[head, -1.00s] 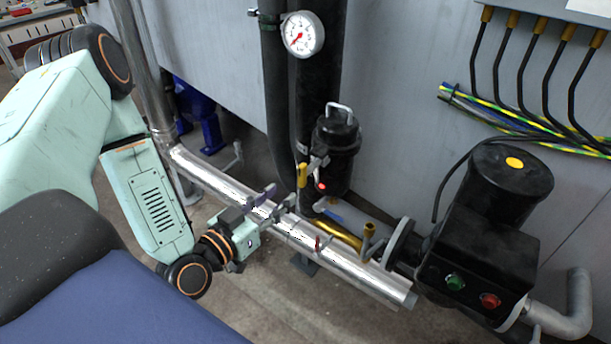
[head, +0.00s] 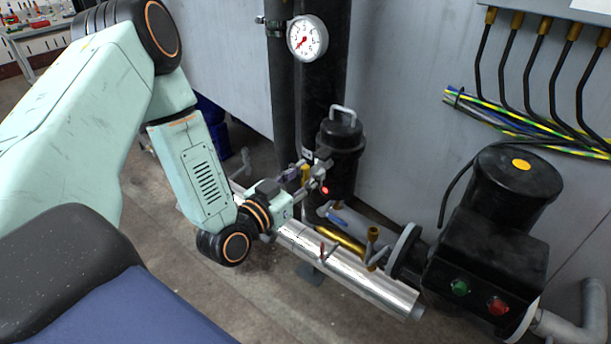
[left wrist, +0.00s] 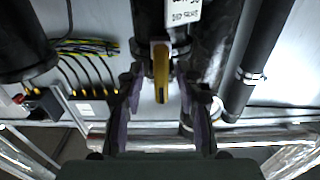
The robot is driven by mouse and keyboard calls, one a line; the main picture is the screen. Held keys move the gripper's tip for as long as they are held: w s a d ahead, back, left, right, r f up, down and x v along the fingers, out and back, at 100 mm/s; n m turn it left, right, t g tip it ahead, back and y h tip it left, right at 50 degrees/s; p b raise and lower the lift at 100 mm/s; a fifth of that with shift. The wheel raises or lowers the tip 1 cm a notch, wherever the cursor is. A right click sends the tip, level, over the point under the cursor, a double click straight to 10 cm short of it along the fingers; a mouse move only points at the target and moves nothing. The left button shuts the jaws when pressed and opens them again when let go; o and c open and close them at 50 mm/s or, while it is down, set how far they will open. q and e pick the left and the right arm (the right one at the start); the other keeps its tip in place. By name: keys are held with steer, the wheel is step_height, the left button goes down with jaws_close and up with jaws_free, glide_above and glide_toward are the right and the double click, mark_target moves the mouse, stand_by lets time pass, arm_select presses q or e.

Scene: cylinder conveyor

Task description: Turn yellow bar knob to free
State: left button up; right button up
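The yellow bar knob (left wrist: 161,75) is in the left wrist view, on the front of a black cylinder with a white label. It points along the picture's vertical, between my left gripper's two fingers. In the head view the yellow knob (head: 305,174) shows small and partly covered by the fingers. My left gripper (left wrist: 160,92) is open, with one finger on each side of the knob and gaps visible on both sides. In the head view my left gripper (head: 306,174) is at the black cylinder (head: 341,145). My right gripper is not in view.
A shiny metal cylinder (head: 350,271) lies below my left gripper, with a brass pipe and a red lever beside it. A black motor (head: 490,235) stands at right, and a pressure gauge (head: 307,38) is above.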

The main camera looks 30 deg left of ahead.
arm_select(q)
steer(key=shift+w+a+f, duration=0.1)
steer(key=shift+a+f, duration=0.1)
steer(key=shift+a, duration=0.15)
steer(key=shift+c, duration=0.2)
steer(key=shift+d+r, duration=0.15)
steer(key=shift+d, duration=0.35)
steer(key=c, duration=0.4)
steer(key=shift+a, duration=0.3)
jaws_close()
steer(key=shift+d, duration=0.1)
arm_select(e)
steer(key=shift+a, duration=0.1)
arm_select(q)
steer(key=shift+d, duration=0.1)
